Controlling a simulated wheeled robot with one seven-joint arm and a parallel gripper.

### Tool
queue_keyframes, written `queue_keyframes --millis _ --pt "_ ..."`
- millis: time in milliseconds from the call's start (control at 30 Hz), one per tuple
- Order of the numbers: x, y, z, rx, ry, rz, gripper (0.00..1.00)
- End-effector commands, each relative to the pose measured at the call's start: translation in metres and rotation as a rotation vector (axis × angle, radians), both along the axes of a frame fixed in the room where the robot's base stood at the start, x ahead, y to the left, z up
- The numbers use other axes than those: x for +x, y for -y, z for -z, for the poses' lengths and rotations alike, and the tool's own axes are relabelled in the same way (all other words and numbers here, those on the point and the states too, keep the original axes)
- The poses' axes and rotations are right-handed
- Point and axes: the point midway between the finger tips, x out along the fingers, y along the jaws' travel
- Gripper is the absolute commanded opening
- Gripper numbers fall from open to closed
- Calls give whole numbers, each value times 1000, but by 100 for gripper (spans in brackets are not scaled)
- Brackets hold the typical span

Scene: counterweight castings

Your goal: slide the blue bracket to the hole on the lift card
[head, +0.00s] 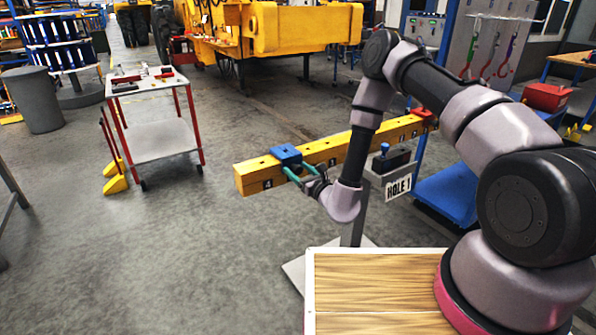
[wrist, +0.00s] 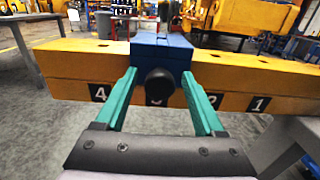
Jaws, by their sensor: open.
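The blue bracket (head: 285,155) sits over the yellow beam (head: 245,176), near its left end in the head view. In the wrist view the bracket (wrist: 160,50) has a round black knob on its front face. It stands between labels 4 (wrist: 99,93) and 2 (wrist: 214,100); a label between them is mostly hidden by the knob. Label 1 (wrist: 259,104) is farther right. The lift card (head: 398,187) reads "HOLE 1". My gripper (wrist: 159,80) is open, its green fingers on either side of the knob, with visible gaps.
A red block (head: 425,115) is at the beam's far end. A wood-topped surface (head: 375,285) is in front. A white cart (head: 150,85) stands left, with open floor between.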

Motion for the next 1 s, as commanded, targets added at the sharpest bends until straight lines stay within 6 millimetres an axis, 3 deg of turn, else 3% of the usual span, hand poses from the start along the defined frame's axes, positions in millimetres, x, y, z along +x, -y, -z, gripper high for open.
queue_keyframes --millis 67,100,267,1000 --pt "0 0 0 0 0 0 71" --pt "0 0 0 0 0 0 63" --pt "0 0 0 0 0 0 2" --pt "0 0 0 0 0 0 0"
